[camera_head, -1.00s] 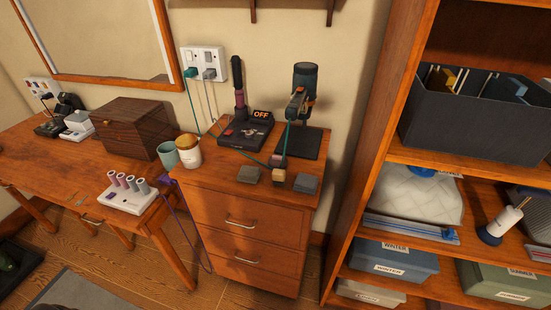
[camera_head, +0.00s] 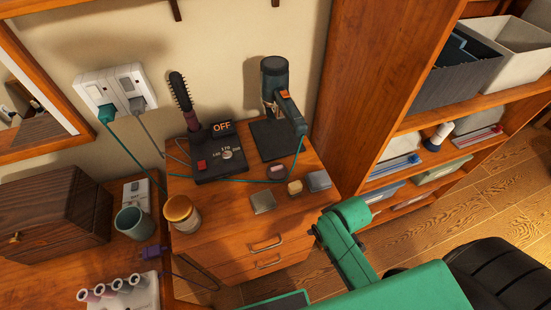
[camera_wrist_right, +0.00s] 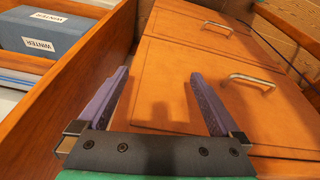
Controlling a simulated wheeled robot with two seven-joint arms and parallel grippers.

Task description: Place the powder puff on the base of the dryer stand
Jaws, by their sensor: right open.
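Several small items lie on the dresser top: a pinkish rounded one (camera_head: 276,172), a cream block-like one (camera_head: 295,188), a grey-beige square (camera_head: 263,202) and a grey block (camera_head: 319,181). I cannot tell for sure which is the powder puff. The dryer stand's flat black base (camera_head: 270,148) lies behind them, with a hair dryer (camera_head: 284,100) held upright above it. My right gripper (camera_wrist_right: 160,78) is open and empty in the wrist view, in front of the drawer fronts. In the head view my green right arm comes in from the lower right; its fingers are hard to make out. My left gripper is out of view.
A hot brush (camera_head: 185,100) stands on a black unit marked OFF (camera_head: 228,160). A green cord (camera_head: 225,181) crosses the dresser top. A jar (camera_head: 182,214) and a mug (camera_head: 133,223) stand left. A tall wooden shelf (camera_head: 365,100) borders the dresser's right side.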

